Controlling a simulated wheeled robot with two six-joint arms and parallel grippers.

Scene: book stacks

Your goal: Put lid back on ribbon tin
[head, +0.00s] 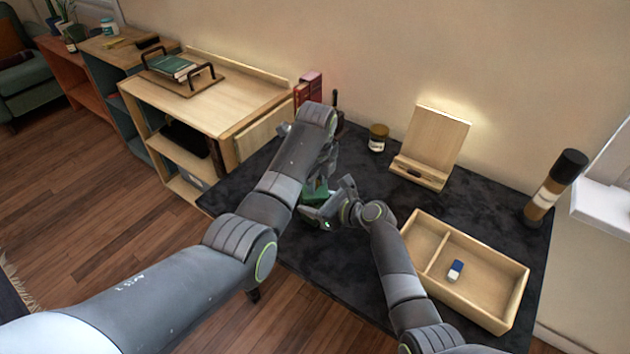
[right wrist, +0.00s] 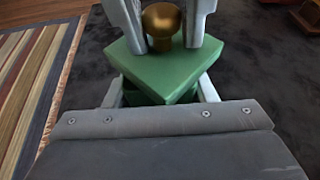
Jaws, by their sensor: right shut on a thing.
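The ribbon tin's green lid (right wrist: 150,62) with its round gold knob (right wrist: 162,20) fills the upper middle of the right wrist view. My left gripper (right wrist: 163,38) comes from above with a finger on each side of the knob and appears shut on it. The lid sits over the darker green tin (right wrist: 135,97), turned and slightly tilted relative to it; any gap is hard to judge. My right gripper (right wrist: 160,92) is shut on the tin, a finger at each side. In the head view, the green tin and lid (head: 316,192) are partly hidden by my arms.
On the dark tabletop (head: 480,205) stand a divided wooden tray (head: 515,300) with a blue-and-white eraser (head: 455,270), a wooden stand (head: 435,140), a small jar (head: 378,137) and a black-capped bottle (head: 555,187). Red books (head: 308,88) are at the back left. A wooden shelf (head: 215,100) adjoins left.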

